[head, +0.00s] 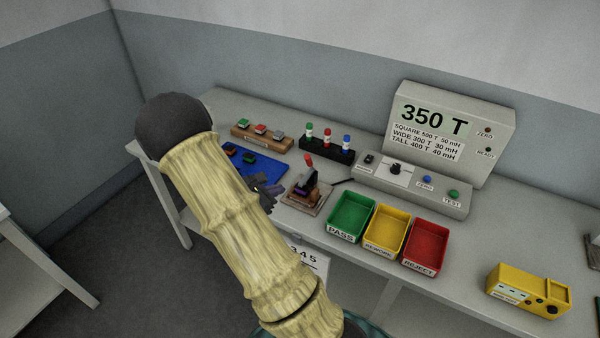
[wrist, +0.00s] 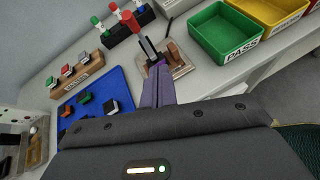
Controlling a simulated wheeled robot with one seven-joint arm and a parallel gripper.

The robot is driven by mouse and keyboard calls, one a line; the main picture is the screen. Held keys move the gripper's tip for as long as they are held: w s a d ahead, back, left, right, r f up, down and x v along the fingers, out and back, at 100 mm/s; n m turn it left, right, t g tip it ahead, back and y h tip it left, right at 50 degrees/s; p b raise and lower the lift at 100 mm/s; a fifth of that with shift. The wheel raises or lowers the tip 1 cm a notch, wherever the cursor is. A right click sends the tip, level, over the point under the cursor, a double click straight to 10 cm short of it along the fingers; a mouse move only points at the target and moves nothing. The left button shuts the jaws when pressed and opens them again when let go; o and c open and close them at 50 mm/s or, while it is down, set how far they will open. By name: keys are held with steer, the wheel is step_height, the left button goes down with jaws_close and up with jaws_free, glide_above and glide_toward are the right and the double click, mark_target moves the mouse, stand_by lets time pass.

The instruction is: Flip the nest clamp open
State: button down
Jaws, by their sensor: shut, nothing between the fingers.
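The nest clamp stands on a small wooden-edged fixture (head: 303,199) in the middle of the bench. Its lever has a red tip (head: 309,160) and a dark body (head: 307,178). In the wrist view the red tip (wrist: 129,20) is up, with the lever leaning down to the fixture (wrist: 180,63). I cannot tell whether the clamp presses on anything. My gripper (head: 276,189) is just left of the fixture in the head view, partly hidden behind my arm. In the wrist view its purple fingers (wrist: 157,72) are together and empty, tips close to the lever's foot; contact is unclear.
A blue mat (head: 262,171) with small connectors lies left of the fixture. Green PASS (head: 349,236), yellow REWORK (head: 385,251) and red REJECT (head: 425,268) trays stand to its right. A tester panel (head: 425,195) and a black rack (head: 326,151) stand behind.

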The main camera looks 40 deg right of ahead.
steer(key=w, duration=0.1)
steer(key=w+n+t, duration=0.1)
steer(key=f+n+h, duration=0.1)
steer(key=shift+w+d+t, duration=0.25)
steer(key=shift+w+t, duration=0.05)
steer(key=shift+w, duration=0.1)
steer(key=shift+d+f, duration=0.1)
steer(key=p, duration=0.3)
glide_toward(308, 165)
step_height(308, 165, down, 3)
steer(key=d, duration=0.2)
steer(key=shift+w+d+r+p, duration=0.3)
steer(key=shift+d+p, duration=0.15)
steer(key=shift+d, duration=0.1)
steer(key=shift+w+d+r+p, duration=0.3)
steer(key=shift+d+p, duration=0.15)
steer(key=shift+d, duration=0.1)
steer(key=shift+w+d, duration=0.15)
steer(key=shift+d, duration=0.35)
